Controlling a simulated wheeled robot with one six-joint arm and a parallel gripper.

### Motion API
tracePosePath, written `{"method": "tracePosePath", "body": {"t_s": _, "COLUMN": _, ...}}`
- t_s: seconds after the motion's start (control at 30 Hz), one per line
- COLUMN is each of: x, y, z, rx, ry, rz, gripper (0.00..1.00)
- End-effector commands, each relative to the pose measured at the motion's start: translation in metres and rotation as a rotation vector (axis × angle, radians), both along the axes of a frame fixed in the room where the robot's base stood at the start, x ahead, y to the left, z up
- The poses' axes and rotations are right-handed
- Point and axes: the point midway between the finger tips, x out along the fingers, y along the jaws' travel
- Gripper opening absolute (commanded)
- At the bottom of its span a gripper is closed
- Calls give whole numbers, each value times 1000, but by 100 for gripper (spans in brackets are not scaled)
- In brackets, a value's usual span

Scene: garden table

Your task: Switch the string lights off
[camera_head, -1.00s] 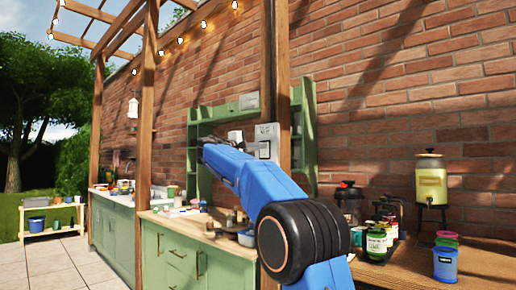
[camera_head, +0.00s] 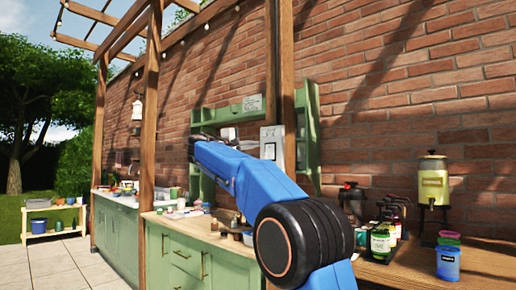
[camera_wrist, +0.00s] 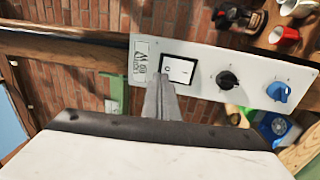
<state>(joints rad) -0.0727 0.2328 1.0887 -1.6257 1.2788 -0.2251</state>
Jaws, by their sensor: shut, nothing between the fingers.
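The string lights (camera_head: 207,27) hang along the top of the brick wall and the pergola beams; their bulbs look unlit. A pale switch panel (camera_head: 268,151) is mounted on a wooden post in the head view. In the wrist view the panel (camera_wrist: 206,72) carries a label, a white rocker switch (camera_wrist: 179,69) in a black frame, a black knob (camera_wrist: 228,80) and a blue knob (camera_wrist: 278,91). My gripper (camera_wrist: 163,85) is shut and empty, its fingertips just below the rocker's left part. I cannot tell whether they touch it.
Green shelves (camera_head: 309,130) stand on the wall around the post. A counter (camera_head: 222,240) with small items runs below.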

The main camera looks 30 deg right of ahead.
Motion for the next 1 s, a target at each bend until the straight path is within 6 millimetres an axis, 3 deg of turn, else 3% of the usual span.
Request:
{"method": "tracePosePath", "body": {"t_s": 0.2, "x": -12, "y": 36, "z": 5, "rx": 0, "ry": -1, "rz": 2, "gripper": 0}}
{"method": "tracePosePath", "body": {"t_s": 0.4, "x": -20, "y": 56, "z": 7, "rx": 0, "ry": -1, "rz": 1, "gripper": 0}}
{"method": "tracePosePath", "body": {"t_s": 1.0, "x": -22, "y": 62, "z": 8, "rx": 0, "ry": -1, "rz": 0, "gripper": 0}}
